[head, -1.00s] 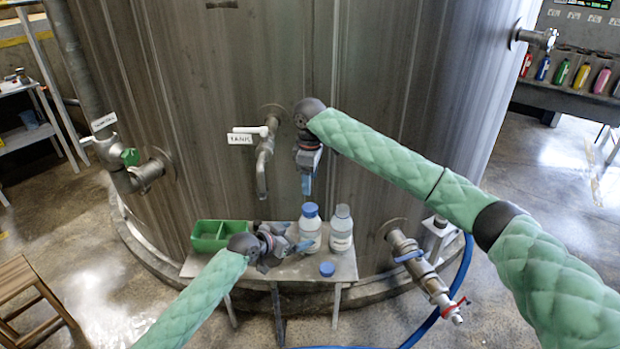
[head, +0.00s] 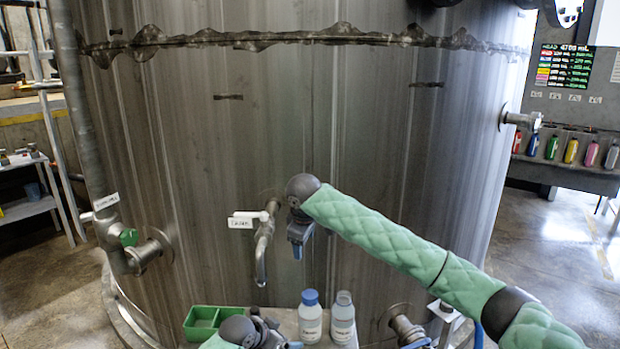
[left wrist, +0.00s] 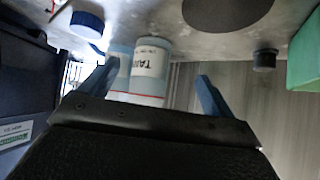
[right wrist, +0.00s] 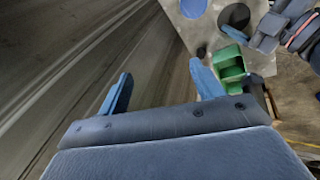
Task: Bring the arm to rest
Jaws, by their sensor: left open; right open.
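My left gripper (head: 288,338) is low in the head view, open, beside the small bench at the tank's foot. In the left wrist view its fingers (left wrist: 156,76) are apart, with a white labelled bottle (left wrist: 150,66) beyond them; I cannot tell whether it is between them. My right gripper (head: 298,252) points down in front of the tank, right of the tap (head: 262,250). In the right wrist view its fingers (right wrist: 160,74) are open and nothing is between them.
The bench holds a green divided tray (head: 203,322), a blue-capped bottle (head: 310,318) and an open bottle (head: 342,318). A loose blue cap (left wrist: 87,23) shows in the left wrist view. The big tank (head: 330,120) stands close behind. A valve (head: 405,328) juts out right.

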